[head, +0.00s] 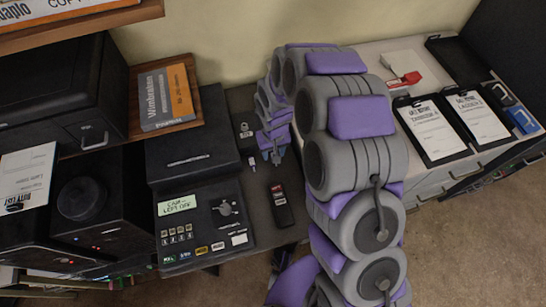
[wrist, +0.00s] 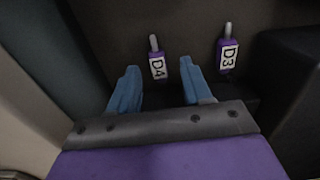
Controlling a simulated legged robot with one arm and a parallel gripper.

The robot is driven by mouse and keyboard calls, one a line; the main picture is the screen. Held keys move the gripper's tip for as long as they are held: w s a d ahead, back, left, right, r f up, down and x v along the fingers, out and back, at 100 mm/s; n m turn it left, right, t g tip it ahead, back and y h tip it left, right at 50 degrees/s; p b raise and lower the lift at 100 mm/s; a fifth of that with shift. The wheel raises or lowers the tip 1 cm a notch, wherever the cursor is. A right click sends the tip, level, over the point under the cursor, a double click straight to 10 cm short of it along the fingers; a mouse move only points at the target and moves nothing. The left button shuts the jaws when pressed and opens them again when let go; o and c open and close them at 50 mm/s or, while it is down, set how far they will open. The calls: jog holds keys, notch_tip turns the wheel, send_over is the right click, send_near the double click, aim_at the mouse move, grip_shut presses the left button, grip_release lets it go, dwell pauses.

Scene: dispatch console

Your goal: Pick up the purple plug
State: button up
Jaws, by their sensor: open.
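Two purple plugs with white labels and pale metal tips show in the wrist view. The plug marked D4 (wrist: 157,66) is between my gripper's blue fingertips in the picture, slightly beyond them. The plug marked D3 (wrist: 228,56) is to the right, outside the fingers. My gripper (wrist: 158,72) is open, with no visible contact on either plug. In the head view my gripper (head: 277,157) is low over the dark desk, just right of a small purple plug (head: 252,164). My arm hides part of the desk there.
A black console (head: 203,232) with keys and a small screen is left of the gripper. A black handset (head: 281,206) lies in front of it. A book (head: 166,97) lies on a wooden shelf at the back left. Clipboards (head: 433,130) lie on the right counter.

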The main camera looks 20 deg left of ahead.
jog(key=shift+f, duration=0.35)
grip_shut()
jog(key=shift+r, duration=0.1)
